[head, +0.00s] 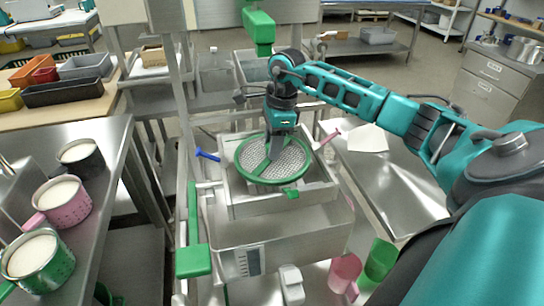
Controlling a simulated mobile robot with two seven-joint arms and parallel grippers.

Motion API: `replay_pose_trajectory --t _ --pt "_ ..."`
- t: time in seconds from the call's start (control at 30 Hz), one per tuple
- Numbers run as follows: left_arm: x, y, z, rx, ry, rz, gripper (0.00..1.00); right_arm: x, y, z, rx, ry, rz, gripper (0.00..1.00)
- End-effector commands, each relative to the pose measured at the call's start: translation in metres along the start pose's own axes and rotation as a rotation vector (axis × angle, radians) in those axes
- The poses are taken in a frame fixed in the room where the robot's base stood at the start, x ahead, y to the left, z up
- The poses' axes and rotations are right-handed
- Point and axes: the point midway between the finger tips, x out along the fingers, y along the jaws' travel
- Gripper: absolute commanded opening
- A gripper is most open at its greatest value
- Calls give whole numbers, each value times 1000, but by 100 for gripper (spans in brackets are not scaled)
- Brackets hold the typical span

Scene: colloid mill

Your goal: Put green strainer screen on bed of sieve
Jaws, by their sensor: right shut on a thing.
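The green strainer screen (285,173) is a round mesh with a green rim and a green bar across it. My right gripper (272,152) is shut on it near the bar. The screen is over the square metal bed of the sieve (237,206), roughly level. I cannot tell whether it touches the bed or hangs a little above it. The gripper and wrist hide part of the mesh's far side. My left gripper is not in view.
Blue (207,155) and pink (328,139) handles stick out beside the sieve bed. Several filled mugs stand on the left table, including a pink one (69,209). Pink (344,271) and green (380,260) cups are below right. The right steel table (385,190) is mostly clear.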

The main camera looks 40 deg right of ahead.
Motion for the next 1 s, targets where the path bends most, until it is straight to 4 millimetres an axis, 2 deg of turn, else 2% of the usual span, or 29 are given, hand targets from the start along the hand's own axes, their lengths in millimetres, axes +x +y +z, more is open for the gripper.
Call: replay_pose_trajectory --t 0.3,0.67,0.7,0.93,1.0 --pt "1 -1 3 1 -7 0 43 36 0 -6 1 0 0 0" --pt "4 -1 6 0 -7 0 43 41 0 -6 0 0 -1 0" --pt "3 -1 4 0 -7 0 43 40 0 -6 0 0 -1 39" --pt "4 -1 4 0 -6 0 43 40 0 -6 0 1 0 60" --pt "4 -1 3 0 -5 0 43 40 0 -6 0 1 0 60"
